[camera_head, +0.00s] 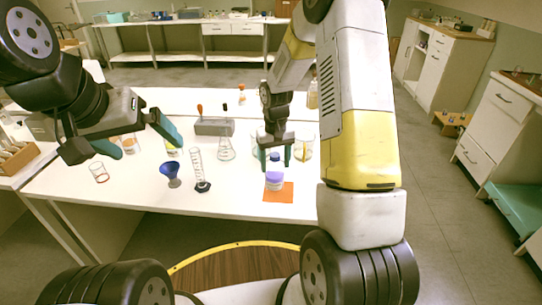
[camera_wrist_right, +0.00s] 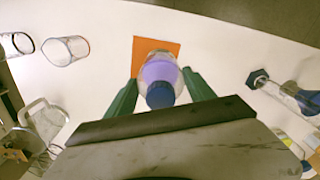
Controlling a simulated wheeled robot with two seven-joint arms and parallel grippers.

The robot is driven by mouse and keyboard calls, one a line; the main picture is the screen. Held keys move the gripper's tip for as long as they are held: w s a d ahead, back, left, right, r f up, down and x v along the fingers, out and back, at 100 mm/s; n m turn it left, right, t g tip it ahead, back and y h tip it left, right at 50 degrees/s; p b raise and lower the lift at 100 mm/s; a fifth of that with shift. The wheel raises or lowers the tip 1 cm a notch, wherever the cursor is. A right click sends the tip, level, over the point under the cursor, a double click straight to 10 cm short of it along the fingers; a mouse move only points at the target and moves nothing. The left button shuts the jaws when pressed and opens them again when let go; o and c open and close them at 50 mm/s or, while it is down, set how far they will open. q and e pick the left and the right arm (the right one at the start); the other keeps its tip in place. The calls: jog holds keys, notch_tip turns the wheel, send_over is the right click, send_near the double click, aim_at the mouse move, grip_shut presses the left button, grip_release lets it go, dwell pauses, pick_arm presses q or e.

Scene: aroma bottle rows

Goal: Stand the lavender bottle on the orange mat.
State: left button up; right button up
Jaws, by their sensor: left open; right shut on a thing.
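The lavender bottle (camera_head: 274,176) has a dark blue cap and a lavender band, and is upright at the orange mat (camera_head: 279,195). My right gripper (camera_head: 275,163) is shut on the bottle from above. In the right wrist view the bottle (camera_wrist_right: 159,72) sits between the two green fingers of the right gripper (camera_wrist_right: 160,90), with the orange mat (camera_wrist_right: 144,46) behind it. I cannot tell whether its base touches the mat. My left gripper (camera_head: 128,140) is open and empty above the left part of the table.
On the white table (camera_head: 130,188) stand a blue funnel (camera_head: 170,172), a graduated cylinder (camera_head: 198,170), a conical flask (camera_head: 226,150), a grey block (camera_head: 214,127) and other glassware. Glass vessels stand close behind the bottle. The table's front edge is just before the mat.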

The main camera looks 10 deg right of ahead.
jog(key=shift+w+d, duration=0.2)
jog(key=shift+d, duration=0.3)
jog(key=shift+w+d+f, duration=0.1)
jog(key=shift+d+f, duration=0.1)
jog(key=shift+f, duration=0.75)
jog(key=shift+d+f, duration=0.15)
jog(key=shift+f, duration=0.75)
jog(key=shift+f, duration=0.15)
jog(key=o, duration=1.7)
